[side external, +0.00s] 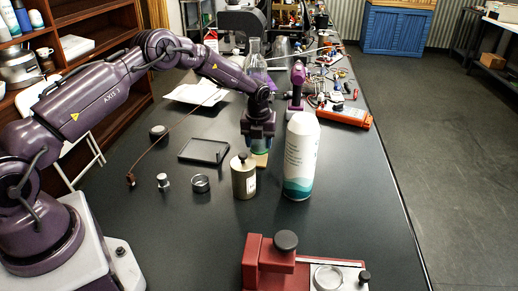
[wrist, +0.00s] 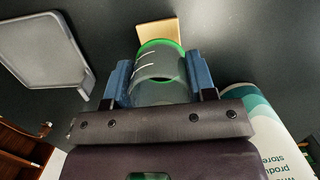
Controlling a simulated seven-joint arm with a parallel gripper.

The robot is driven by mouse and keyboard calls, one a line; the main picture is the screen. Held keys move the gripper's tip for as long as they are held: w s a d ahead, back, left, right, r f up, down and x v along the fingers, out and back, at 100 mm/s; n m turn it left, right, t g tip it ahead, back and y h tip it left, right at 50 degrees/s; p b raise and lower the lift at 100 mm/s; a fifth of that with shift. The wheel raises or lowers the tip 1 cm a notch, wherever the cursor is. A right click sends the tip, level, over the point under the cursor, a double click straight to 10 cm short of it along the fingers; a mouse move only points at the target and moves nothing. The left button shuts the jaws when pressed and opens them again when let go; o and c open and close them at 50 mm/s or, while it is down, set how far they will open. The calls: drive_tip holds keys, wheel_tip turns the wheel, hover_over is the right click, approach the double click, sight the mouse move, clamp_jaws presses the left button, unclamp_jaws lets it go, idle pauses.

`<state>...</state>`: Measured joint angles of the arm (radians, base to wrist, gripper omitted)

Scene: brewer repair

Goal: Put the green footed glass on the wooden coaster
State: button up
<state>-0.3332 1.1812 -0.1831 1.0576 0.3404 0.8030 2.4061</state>
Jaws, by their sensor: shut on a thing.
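The green footed glass (wrist: 160,62) is clear with a green rim and white marks. It sits between the two blue fingers of my gripper (wrist: 160,80), which is shut on it. The wooden coaster (wrist: 160,29) is a light square on the dark table, partly hidden behind the glass in the wrist view. In the side view my gripper (side external: 259,138) points down over the coaster (side external: 261,161), with a bit of the glass (side external: 261,149) showing below it. I cannot tell whether the glass touches the coaster.
A white and teal bottle (side external: 301,158) stands close on the right, and a beige canister (side external: 243,177) stands in front. A dark tray (side external: 204,151) lies to the left. A red machine (side external: 268,263) is at the front. A tall flask (side external: 255,62) and purple tool (side external: 297,88) stand behind.

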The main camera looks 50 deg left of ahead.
sight(259, 149)
drive_tip(key=shift+f, duration=1.45)
drive_tip(key=shift+f, duration=0.1)
drive_tip(key=o, duration=0.9)
drive_tip(key=shift+o, duration=0.2)
